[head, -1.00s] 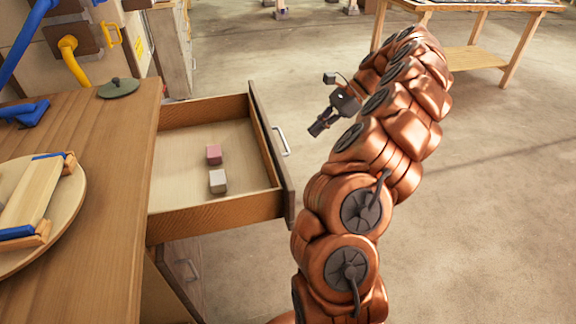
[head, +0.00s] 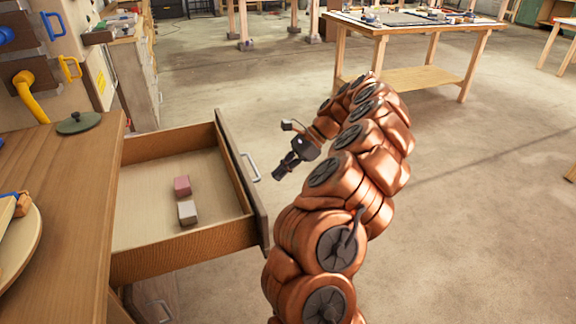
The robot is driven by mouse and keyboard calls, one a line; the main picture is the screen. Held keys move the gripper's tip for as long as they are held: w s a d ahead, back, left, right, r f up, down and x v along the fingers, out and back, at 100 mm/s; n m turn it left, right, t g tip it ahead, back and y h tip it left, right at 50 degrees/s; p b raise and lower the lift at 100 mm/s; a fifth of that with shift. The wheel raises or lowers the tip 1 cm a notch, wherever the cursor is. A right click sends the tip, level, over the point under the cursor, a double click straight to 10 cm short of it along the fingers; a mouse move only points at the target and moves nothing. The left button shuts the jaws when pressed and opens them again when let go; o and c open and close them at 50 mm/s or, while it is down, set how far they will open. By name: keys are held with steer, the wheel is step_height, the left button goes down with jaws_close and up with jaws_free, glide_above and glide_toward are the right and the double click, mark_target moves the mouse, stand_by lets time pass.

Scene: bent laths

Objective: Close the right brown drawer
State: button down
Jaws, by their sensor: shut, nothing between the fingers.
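The brown drawer (head: 180,255) is pulled out from the wooden cabinet at the left of the head view. Its dark front panel (head: 238,185) faces right and carries a light metal handle (head: 251,168). A pink block (head: 182,186) and a whitish block (head: 187,212) lie inside on its floor. My gripper (head: 278,177) is shut and empty. It is just right of the drawer front, close to the handle in the picture, and points down and left. I cannot tell whether it touches the handle; a small gap shows between them.
The wooden countertop (head: 62,215) holds a green lid (head: 79,123) and part of a round board (head: 18,245). Another handle (head: 160,311) shows below the open drawer. A wooden table (head: 400,32) stands at the back right. The concrete floor right of my arm is clear.

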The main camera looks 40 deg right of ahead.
steer(key=w+a+f, duration=0.2)
steer(key=a, duration=0.4)
steer(key=shift+w, duration=0.25)
stand_by(0.3)
